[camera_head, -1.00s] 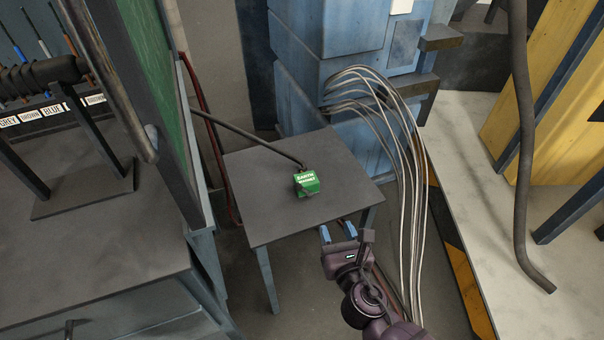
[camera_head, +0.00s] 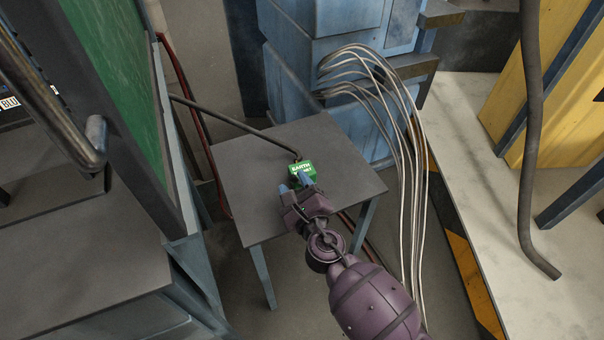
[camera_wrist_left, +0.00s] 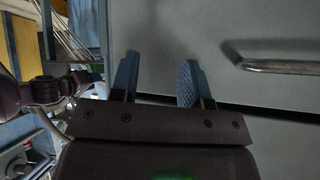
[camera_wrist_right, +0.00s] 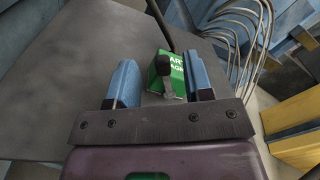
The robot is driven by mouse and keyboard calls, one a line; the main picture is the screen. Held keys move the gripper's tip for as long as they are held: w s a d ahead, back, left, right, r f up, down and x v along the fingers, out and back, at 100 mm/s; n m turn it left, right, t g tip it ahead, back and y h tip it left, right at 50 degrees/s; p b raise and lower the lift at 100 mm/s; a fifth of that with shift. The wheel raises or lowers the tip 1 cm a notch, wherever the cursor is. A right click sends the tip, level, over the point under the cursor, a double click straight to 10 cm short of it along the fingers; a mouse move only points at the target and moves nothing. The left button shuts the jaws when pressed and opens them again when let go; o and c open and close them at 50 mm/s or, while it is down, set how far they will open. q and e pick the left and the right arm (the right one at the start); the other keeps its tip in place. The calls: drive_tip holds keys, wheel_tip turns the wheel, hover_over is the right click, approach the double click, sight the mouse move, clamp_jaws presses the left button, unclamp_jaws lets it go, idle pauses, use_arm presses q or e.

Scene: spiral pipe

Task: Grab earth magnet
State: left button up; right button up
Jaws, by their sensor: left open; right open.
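The earth magnet is a small green block with white lettering (camera_head: 301,169) on the small grey table. A dark cable or rod runs to it from the left. My right gripper (camera_head: 295,185) is open just in front of the block and partly covers it. In the right wrist view the block (camera_wrist_right: 168,75) shows between the two blue fingers, nearer the right one, beyond a dark knob on a grey stem. I cannot tell whether a finger touches it. My left gripper (camera_wrist_left: 154,80) is open and empty in the left wrist view, facing a grey panel with a metal handle.
The small table (camera_head: 245,205) is otherwise bare. A bundle of pale cables (camera_head: 392,100) hangs just right of it from a blue cabinet (camera_head: 290,60). A green board (camera_head: 125,80) in a dark frame stands close on the left. A yellow structure (camera_head: 505,110) stands at right.

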sight(292, 175)
drive_tip(key=x, duration=0.3)
drive_tip(key=shift+w+f+b, duration=0.2)
drive_tip(key=shift+w+b, duration=0.1)
drive_tip(key=shift+b, duration=0.1)
drive_tip(key=shift+w+a+r, duration=0.15)
drive_tip(key=shift+w, duration=0.5)
clamp_jaws()
drive_tip(key=shift+r, duration=0.15)
